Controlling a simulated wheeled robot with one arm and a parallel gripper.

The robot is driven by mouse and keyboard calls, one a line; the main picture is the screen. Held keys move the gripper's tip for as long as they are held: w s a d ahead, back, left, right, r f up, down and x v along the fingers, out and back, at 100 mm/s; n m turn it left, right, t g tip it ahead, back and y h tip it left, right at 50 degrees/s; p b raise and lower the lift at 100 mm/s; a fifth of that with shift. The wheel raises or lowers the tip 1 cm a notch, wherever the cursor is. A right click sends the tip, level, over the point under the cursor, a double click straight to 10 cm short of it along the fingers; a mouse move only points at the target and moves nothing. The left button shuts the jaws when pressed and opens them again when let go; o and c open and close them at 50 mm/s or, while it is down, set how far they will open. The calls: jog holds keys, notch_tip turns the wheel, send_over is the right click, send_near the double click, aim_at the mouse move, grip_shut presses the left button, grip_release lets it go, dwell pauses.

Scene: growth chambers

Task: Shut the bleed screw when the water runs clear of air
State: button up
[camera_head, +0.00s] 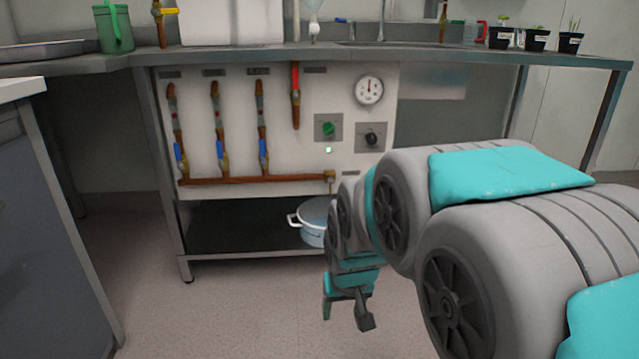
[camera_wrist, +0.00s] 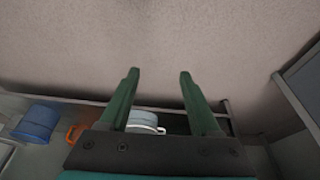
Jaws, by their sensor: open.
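A copper pipe (camera_head: 255,181) runs along the lower part of a white panel. At its right end is a small brass fitting (camera_head: 330,176), which may be the bleed screw; its setting is too small to tell. A pale pot (camera_head: 312,222) stands below it on the lower shelf, partly hidden by my arm. Any water or air bubbles are not visible. My gripper (camera_head: 346,312) hangs low in front of the bench, apart from the panel and pot. In the wrist view my gripper (camera_wrist: 158,85) is open and empty, with the pot (camera_wrist: 143,122) beyond its fingers.
The panel carries several upright pipes with blue valve handles (camera_head: 221,151), a gauge (camera_head: 369,89), a green knob (camera_head: 328,129) and a black knob (camera_head: 371,138). A grey cabinet (camera_head: 50,220) stands left. Floor before the bench is clear.

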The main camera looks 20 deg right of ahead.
jog(key=w+d+m+t+h+p, duration=0.1)
jog(key=w+d+t, duration=0.25)
jog(key=w, duration=1.15)
jog(key=w+d+m+t, duration=0.1)
jog(key=w+d+t, duration=0.25)
jog(key=w, duration=1.05)
jog(key=t+h+p, duration=0.2)
jog(key=t, duration=0.5)
send_near(332, 183)
jog(key=w, duration=0.2)
jog(key=shift+m, duration=0.4)
jog(key=shift+w+d+f+b, duration=0.1)
jog(key=shift+w+d+b, duration=0.15)
jog(key=shift+w, duration=1)
jog(key=shift+w+d+b, duration=0.2)
jog(key=shift+w+d, duration=0.2)
jog(key=shift+w, duration=0.8)
jog(key=shift+w+d+b, duration=0.2)
jog(key=shift+w+d, duration=0.1)
jog(key=shift+w, duration=0.95)
grip_shut()
